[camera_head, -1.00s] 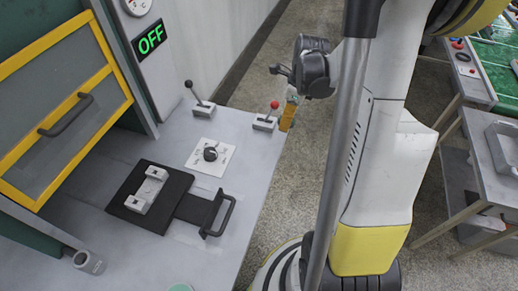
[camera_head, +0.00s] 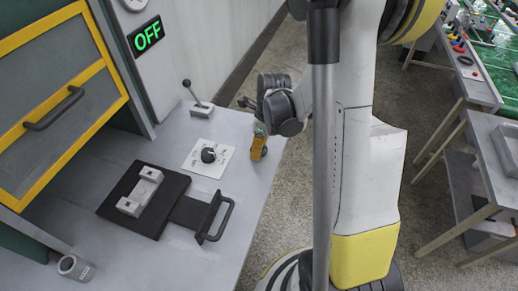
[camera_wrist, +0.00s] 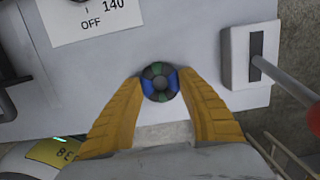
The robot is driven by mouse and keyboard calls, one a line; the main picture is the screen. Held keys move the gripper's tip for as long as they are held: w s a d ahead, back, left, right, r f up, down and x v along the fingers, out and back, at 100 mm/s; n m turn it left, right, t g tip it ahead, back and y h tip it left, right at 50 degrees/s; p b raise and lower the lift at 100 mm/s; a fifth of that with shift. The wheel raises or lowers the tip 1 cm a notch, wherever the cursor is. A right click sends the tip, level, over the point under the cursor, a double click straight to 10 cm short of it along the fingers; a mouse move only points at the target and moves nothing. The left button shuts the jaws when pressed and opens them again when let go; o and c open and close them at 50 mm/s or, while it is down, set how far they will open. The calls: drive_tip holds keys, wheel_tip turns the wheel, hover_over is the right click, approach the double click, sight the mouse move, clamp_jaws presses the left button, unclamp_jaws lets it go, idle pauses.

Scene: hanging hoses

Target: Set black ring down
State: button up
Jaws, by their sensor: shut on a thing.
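A small black ring (camera_wrist: 153,94) with blue and green patches sits between the tips of my gripper (camera_wrist: 160,85) in the wrist view. The yellow fingers close on it from both sides, and its round hole faces the camera. Below it is the pale grey worktop (camera_wrist: 190,40), near the front edge; I cannot tell whether the ring touches it. In the head view my gripper (camera_head: 258,147) is over the worktop's right edge, and the ring is too small to make out clearly.

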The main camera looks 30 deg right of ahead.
sight(264, 150)
drive_tip(key=shift+f, duration=0.1)
drive_tip(key=o, duration=0.9)
drive_tip(key=shift+o, duration=0.2)
wheel_tip(264, 150, up, 12)
drive_tip(key=s+d+p, duration=0.1)
drive_tip(key=p, duration=0.3)
drive_tip(key=s+a+r+n+t, duration=0.3)
drive_tip(key=s+a+r+n, duration=0.2)
drive_tip(key=n, duration=0.9)
drive_tip(key=s+a+r+n+t+h, duration=0.1)
drive_tip(key=s+a+r+n, duration=0.3)
drive_tip(key=n, duration=1)
drive_tip(key=shift+s+a+r+t, duration=0.35)
drive_tip(key=shift+a+r+t, duration=0.55)
drive_tip(key=shift+a+r, duration=1.35)
